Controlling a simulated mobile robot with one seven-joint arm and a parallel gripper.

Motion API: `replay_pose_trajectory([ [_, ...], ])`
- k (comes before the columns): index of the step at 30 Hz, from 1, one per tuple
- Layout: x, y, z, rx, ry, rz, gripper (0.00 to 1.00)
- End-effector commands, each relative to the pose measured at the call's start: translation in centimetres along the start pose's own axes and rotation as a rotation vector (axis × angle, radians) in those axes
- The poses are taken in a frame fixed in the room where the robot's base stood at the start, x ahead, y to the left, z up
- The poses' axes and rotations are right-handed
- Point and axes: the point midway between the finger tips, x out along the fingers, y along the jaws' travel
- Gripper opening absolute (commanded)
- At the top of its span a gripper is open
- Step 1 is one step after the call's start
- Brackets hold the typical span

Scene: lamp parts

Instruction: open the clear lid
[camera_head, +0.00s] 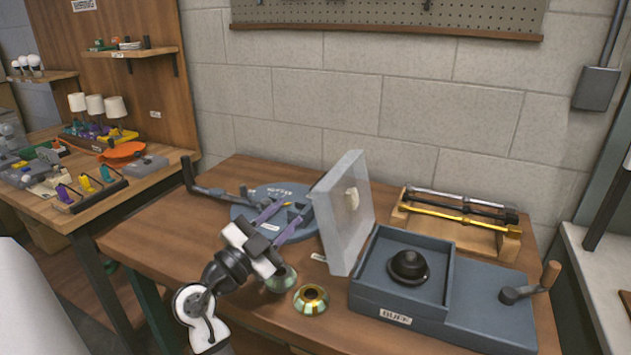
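The clear lid (340,225) is a thick translucent panel with a pale tab (351,198) on it. It stands steeply raised along the left side of the blue-grey box (452,280), leaving the box's top uncovered. A black dome-shaped part (408,267) sits inside the open compartment. My gripper (296,208) is left of the lid, its two purple fingers spread apart and pointing toward the lid's left face. The fingers look empty. Whether a fingertip touches the lid cannot be told from this view.
A round blue plate (246,209) lies behind my gripper. Two small round greenish parts, one with a gold ring (311,300), stand near the table front. A wooden rack (455,222) with rods is behind the box. A crank handle (545,281) sticks up at right.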

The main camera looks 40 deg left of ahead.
Motion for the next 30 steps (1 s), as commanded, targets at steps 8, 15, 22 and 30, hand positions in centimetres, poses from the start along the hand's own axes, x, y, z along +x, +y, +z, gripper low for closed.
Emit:
replay_pose_trajectory([
  [8,6.3,-0.3,-0.4,-0.002,0.001,0.002,0.33],
  [15,9.4,-0.2,-0.2,-0.001,0.000,0.000,0.33],
  [22,10.1,-0.1,0.0,0.000,-0.001,-0.001,0.33],
  [30,10.1,-0.1,0.0,0.000,-0.001,-0.001,0.21],
])
